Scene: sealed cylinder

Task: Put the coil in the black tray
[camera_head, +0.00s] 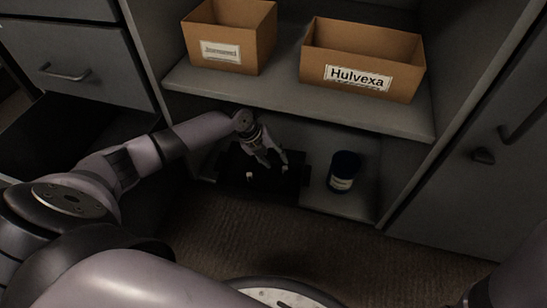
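The black tray (262,192) sits low in the cabinet, on the bottom shelf, and is dark against the shadow. Two small pale things (249,175) show at the tray; they are too small to name. My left gripper (275,161) reaches in from the left, below the upper shelf, and points down over the tray. Its fingers look apart, with nothing clearly visible between them. I cannot make out the coil. My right gripper is not in view.
A dark blue jar with a white label (343,171) stands right of the tray. On the shelf (290,92) above are a cardboard box labelled Hulvexa (400,87) and another box (228,30) with a blurred label. This shelf closely overhangs my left gripper.

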